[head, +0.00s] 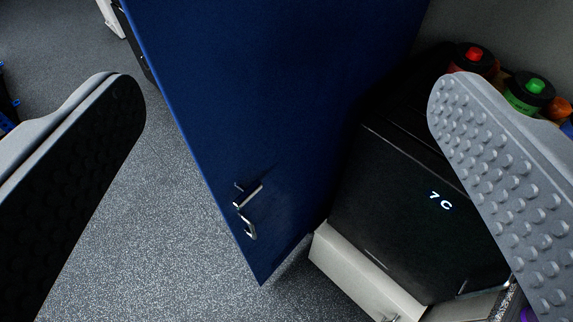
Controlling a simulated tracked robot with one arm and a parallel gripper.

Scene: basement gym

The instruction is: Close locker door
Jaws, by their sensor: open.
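A blue locker door (270,90) fills the upper middle of the head view, standing at an angle with its lower corner pointing down. A metal handle (246,208) sits near its lower left edge. My gripper (285,95) is open, with one padded finger at the left and one at the right of the picture. Nothing is between the pads that I can see them touching; the door shows beyond and between them. The locker body that the door belongs to is not clearly visible.
A black box with a lit "7C" display (420,215) stands right of the door on a pale base (365,272). Red-topped (474,58) and green-topped (533,90) containers sit behind the right finger. Speckled grey floor (175,230) is clear left of the door.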

